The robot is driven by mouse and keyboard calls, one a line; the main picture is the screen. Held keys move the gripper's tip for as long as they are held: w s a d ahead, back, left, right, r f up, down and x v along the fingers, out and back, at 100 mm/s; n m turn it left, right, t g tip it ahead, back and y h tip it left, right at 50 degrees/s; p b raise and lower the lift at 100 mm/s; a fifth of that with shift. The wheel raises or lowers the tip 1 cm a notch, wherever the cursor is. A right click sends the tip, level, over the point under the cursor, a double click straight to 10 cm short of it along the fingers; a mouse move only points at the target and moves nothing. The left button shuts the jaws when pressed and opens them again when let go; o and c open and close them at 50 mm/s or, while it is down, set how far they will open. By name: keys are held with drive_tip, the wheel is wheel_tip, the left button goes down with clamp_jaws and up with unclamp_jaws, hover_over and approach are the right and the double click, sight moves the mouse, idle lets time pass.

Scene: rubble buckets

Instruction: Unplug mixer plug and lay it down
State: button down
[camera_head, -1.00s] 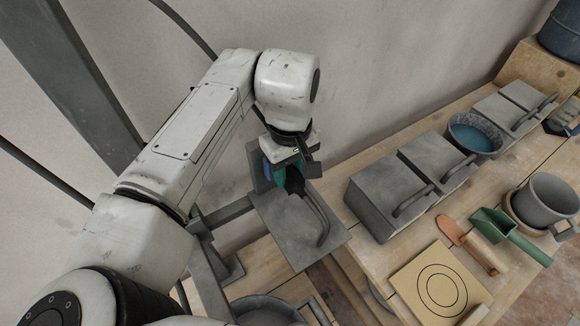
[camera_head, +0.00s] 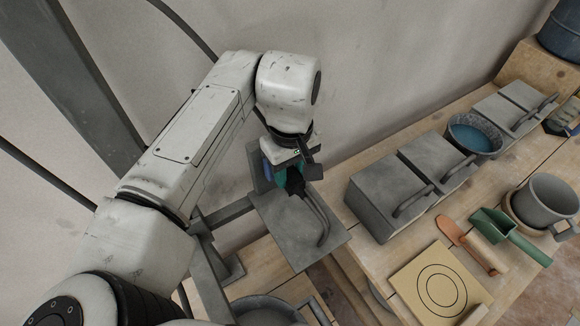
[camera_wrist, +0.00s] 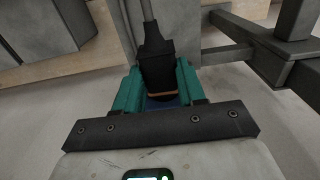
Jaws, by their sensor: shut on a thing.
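A black mixer plug (camera_wrist: 158,68) with a grey cable is between the teal fingers of my gripper (camera_wrist: 158,90) in the wrist view. My gripper is shut on it. In the head view my gripper (camera_head: 284,178) is over the back part of a grey metal shelf plate (camera_head: 275,238), beside an upright plate with a blue part (camera_head: 267,172). The plug's dark body (camera_head: 295,184) is partly hidden by the gripper there. Its cable (camera_head: 322,222) curves down over the shelf plate. I cannot tell whether the plug is in a socket.
Grey lidded boxes (camera_head: 385,195) and a bucket of blue liquid (camera_head: 473,136) stand on the wooden bench to the right. A trowel (camera_head: 472,246), green scoop (camera_head: 510,234), grey mug (camera_head: 547,200) and ringed board (camera_head: 437,284) lie nearer.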

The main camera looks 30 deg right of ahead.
sight(305, 195)
drive_tip(key=shift+s+p, duration=0.35)
drive_tip(key=shift+s, duration=0.35)
drive_tip(key=shift+s+p, duration=0.35)
drive_tip(key=shift+s, duration=0.4)
drive_tip(key=shift+s+p, duration=0.4)
drive_tip(key=shift+s, duration=0.6)
